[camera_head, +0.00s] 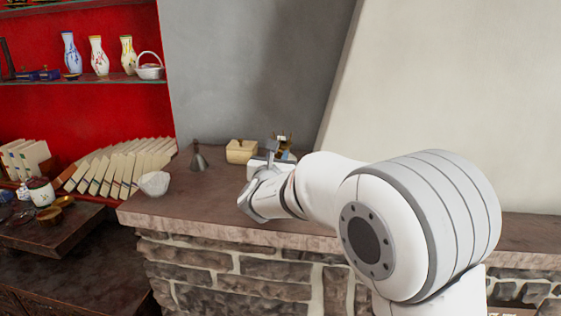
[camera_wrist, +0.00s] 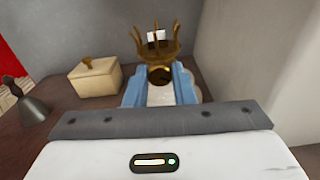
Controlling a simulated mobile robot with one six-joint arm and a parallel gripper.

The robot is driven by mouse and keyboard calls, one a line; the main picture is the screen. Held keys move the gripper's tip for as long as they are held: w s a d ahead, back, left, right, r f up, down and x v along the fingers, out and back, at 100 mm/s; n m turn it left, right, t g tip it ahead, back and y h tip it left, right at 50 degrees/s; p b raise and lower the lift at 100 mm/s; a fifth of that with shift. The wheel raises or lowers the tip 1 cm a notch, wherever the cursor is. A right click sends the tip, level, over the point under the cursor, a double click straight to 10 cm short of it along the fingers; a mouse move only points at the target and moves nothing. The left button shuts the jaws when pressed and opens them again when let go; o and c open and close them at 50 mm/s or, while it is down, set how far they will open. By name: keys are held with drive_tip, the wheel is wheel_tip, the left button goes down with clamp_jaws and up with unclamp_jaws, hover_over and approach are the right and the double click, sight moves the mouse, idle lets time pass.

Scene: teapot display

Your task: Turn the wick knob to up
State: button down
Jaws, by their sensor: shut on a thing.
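A brass lamp burner (camera_wrist: 157,48) with a crown of upright prongs stands upright ahead of my gripper in the wrist view. The dark, round wick knob (camera_wrist: 160,75) shows below the crown. The blue fingers of my gripper (camera_wrist: 159,80) stand on either side of the knob and are shut on it. A pale surface shows between the fingers, below the knob. In the head view, the prongs of the burner (camera_head: 282,138) show just beyond my gripper (camera_head: 285,154). My arm and gripper hide most of the lamp there. The knob's turn angle is too small to read.
A cream lidded box (camera_head: 242,151), a grey metal funnel (camera_head: 198,158) and a white bowl (camera_head: 154,183) stand left of the lamp on the stone ledge (camera_head: 200,205). A pale slanted wall (camera_head: 440,100) rises close on the right. The ledge's front is mostly clear.

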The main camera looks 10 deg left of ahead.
drive_tip(key=f+m+b, duration=0.1)
drive_tip(key=b, duration=0.3)
drive_tip(key=shift+m+b, duration=0.35)
drive_tip(key=shift+m, duration=0.05)
drive_tip(key=m+b, duration=0.3)
drive_tip(key=b, duration=0.4)
drive_tip(key=shift+m, duration=0.3)
drive_tip(key=m+b, duration=0.3)
drive_tip(key=b, duration=0.2)
drive_tip(key=shift+a+r+m+b, duration=0.1)
drive_tip(key=shift+m+b, duration=0.2)
drive_tip(key=shift+b, duration=0.1)
drive_tip(key=m+b, duration=0.3)
drive_tip(key=b, duration=0.2)
drive_tip(key=shift+m, duration=0.4)
drive_tip(key=m+b, duration=0.3)
drive_tip(key=b, duration=0.1)
drive_tip(key=shift+r+m, duration=0.1)
drive_tip(key=shift+m, duration=0.2)
drive_tip(key=m+b, duration=0.3)
drive_tip(key=shift+r+b, duration=0.1)
drive_tip(key=shift+b, duration=0.2)
drive_tip(key=m+b, duration=0.2)
drive_tip(key=m, duration=0.2)
drive_tip(key=shift+b, duration=0.35)
drive_tip(key=shift+r+m+b, duration=0.15)
drive_tip(key=shift+m+b, duration=0.75)
drive_tip(key=shift+m, duration=0.7)
